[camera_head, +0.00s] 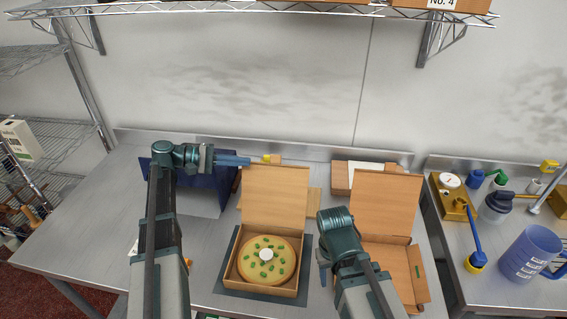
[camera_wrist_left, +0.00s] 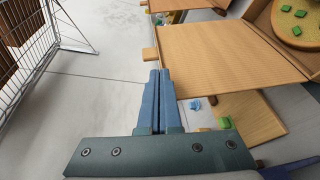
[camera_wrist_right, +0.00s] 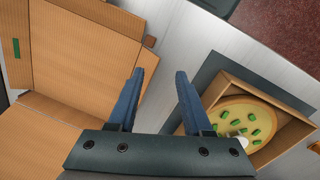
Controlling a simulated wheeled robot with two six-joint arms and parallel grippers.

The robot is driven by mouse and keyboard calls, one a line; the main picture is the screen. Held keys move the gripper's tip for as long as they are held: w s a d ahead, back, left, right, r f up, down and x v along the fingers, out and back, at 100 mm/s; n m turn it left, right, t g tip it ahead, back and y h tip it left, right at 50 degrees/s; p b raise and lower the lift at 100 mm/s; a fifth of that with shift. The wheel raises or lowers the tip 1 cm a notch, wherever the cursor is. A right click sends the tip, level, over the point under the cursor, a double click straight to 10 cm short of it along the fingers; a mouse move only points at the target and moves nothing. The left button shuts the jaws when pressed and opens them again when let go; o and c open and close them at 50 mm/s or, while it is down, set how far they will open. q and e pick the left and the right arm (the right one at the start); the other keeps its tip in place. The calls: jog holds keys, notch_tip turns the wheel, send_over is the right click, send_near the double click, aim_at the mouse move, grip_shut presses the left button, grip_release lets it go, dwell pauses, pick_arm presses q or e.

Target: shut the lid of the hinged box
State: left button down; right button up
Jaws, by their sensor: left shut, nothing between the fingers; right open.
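The hinged box (camera_head: 290,291) is cardboard, with a round pizza (camera_head: 268,260) inside. Its lid (camera_head: 275,192) stands open and roughly upright at the back; it also shows in the left wrist view (camera_wrist_left: 235,55). My left gripper (camera_head: 248,161) is shut and empty, with its fingertips near the lid's top left corner; I cannot tell if they touch it. In the left wrist view the closed fingers (camera_wrist_left: 158,74) lie beside the lid's edge. My right gripper (camera_wrist_right: 160,73) is open and empty, pointing down between the hinged box and a second open box (camera_head: 386,205).
A dark mat (camera_head: 228,279) lies under the hinged box. A blue item (camera_head: 210,178) stands behind at the left. A cardboard box (camera_head: 340,180) lies at the back. The right counter holds a blue jug (camera_head: 527,252) and several tools.

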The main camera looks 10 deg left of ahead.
jog(key=shift+w+d+f, duration=0.3)
jog(key=shift+f, duration=0.15)
pick_arm(q)
jog(key=w+d+t+b, duration=0.1)
jog(key=w+d, duration=0.3)
jog(key=d, duration=0.3)
jog(key=shift+w+d+f+h+b, duration=0.15)
jog(key=shift+h+b, duration=0.15)
jog(key=shift+h, duration=0.1)
pick_arm(e)
jog(key=shift+f, duration=0.6)
